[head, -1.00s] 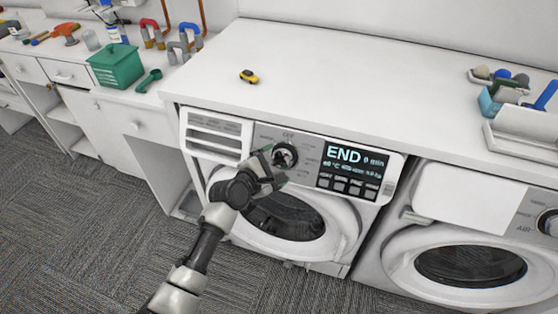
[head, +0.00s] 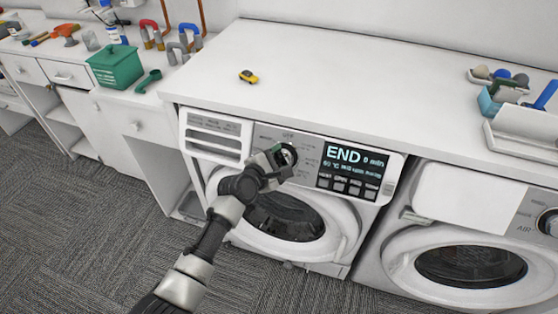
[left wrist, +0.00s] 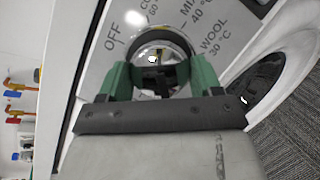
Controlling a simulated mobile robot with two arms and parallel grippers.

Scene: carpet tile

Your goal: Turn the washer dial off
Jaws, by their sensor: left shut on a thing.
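The washer dial (head: 291,153) is a round silver knob on the grey control panel of the left front-loading washer (head: 345,240), partly hidden by my gripper in the head view. My left gripper (head: 280,158) reaches it from the lower left and is shut on it. In the left wrist view, the green fingers (left wrist: 160,75) are on either side of the dial (left wrist: 158,52). The label OFF (left wrist: 113,37) is left of the dial, with WOOL at its right. I cannot tell where the dial points. My right gripper is not in view.
The lit display (head: 352,168) right of the dial reads END 0 min. A white counter (head: 330,80) covers the washer and a second machine (head: 465,262) at the right. Grey carpet (head: 90,220) is clear at the left.

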